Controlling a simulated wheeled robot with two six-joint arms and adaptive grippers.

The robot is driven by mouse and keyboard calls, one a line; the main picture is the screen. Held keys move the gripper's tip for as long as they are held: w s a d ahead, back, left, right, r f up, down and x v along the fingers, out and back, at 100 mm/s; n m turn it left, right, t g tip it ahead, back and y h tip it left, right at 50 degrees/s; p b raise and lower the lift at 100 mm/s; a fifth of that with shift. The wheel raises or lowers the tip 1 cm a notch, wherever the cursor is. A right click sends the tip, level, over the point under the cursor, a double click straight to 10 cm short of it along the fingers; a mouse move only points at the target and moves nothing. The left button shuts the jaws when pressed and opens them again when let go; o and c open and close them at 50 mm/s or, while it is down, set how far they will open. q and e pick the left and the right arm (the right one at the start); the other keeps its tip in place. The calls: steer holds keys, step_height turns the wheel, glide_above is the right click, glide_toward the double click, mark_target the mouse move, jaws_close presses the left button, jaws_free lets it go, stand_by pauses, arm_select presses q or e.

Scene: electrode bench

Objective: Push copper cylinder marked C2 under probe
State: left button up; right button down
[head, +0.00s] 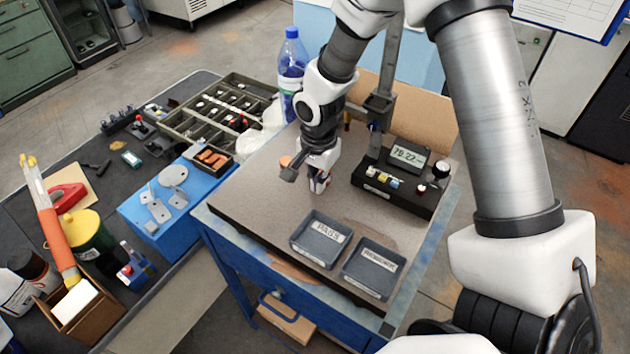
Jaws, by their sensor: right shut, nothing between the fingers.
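My right gripper (318,184) is shut and empty, pointing down just above or at the surface of the work board (262,200). A small copper-coloured round piece (286,161) shows just left of the gripper, partly hidden behind it. Its mark cannot be read, so I cannot tell whether it is C2. A grey upright stand (380,105) rises behind the gripper. The probe tip and the spot under it are hidden by my right arm. My left gripper is not in view.
A black meter box (400,190) with a lit display (409,155) stands right of the gripper. Two grey labelled trays, one left (303,249) and one right (351,284), sit at the board's front. A blue-capped bottle (291,65) stands behind. The board's left front is clear.

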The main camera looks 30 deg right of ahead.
mark_target(333, 171)
steer(key=shift+w+a, duration=0.2)
steer(key=d, duration=0.2)
steer(key=w+d, duration=0.1)
steer(key=d, duration=0.1)
steer(key=w+d+b, duration=0.1)
steer(key=shift+d, duration=0.4)
steer(key=shift+w+d, duration=0.2)
steer(key=shift+d, duration=0.15)
steer(key=shift+a+r, duration=0.1)
steer(key=shift+a, duration=0.15)
